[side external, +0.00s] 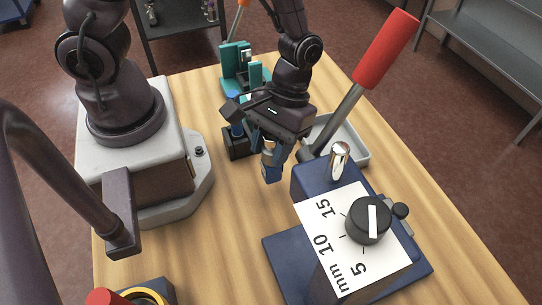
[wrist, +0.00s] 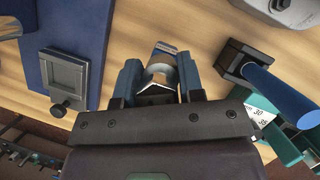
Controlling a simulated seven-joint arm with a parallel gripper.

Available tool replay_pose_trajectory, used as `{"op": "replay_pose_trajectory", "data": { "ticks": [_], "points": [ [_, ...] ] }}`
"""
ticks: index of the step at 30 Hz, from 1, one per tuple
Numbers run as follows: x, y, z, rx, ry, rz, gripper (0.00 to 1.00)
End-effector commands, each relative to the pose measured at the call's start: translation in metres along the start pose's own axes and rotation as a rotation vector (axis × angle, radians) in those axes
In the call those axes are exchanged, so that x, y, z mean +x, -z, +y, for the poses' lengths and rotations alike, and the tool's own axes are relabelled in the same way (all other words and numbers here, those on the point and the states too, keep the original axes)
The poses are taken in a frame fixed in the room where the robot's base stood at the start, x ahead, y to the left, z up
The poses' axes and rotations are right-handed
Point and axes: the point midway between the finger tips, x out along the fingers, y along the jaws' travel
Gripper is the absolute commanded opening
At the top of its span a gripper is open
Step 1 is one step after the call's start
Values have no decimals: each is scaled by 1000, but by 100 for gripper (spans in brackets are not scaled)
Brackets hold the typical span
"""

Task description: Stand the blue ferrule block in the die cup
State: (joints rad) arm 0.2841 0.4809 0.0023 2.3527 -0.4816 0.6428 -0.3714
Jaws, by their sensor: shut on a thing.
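My gripper (side external: 268,148) has its two blue fingers shut on the blue ferrule block (side external: 271,173), which hangs above the wooden bench with its blue lower end down. A metallic band shows on the block between the fingers. In the wrist view the block (wrist: 163,58) sits between the fingertips (wrist: 160,80), partly hidden by them. A grey square-rimmed recess, which looks like the die cup (wrist: 52,53), lies on the press's blue plate left of my gripper in the wrist view. The press body seems to hide it in the side view.
The blue press (side external: 285,262) has a dial plate, a chrome post and a red-handled lever (side external: 385,48). A black holder (side external: 237,148) with a blue handle stands close left of my gripper. A teal rack (side external: 228,80) and grey tray (side external: 361,157) are behind. Bench between base and press is clear.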

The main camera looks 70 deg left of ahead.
Motion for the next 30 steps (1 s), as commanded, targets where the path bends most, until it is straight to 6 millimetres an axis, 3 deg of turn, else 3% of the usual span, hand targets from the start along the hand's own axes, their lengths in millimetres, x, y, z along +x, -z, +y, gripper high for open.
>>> {"op": "replay_pose_trajectory", "data": {
  "ticks": [6,14,26,30],
  "points": [
    [-34,-14,0,1,-3,4,3],
    [-61,-25,1,2,-4,3,3],
    [-135,-55,1,1,-6,5,3],
    [-140,-39,-9,77,36,-1,3]
  ]
}}
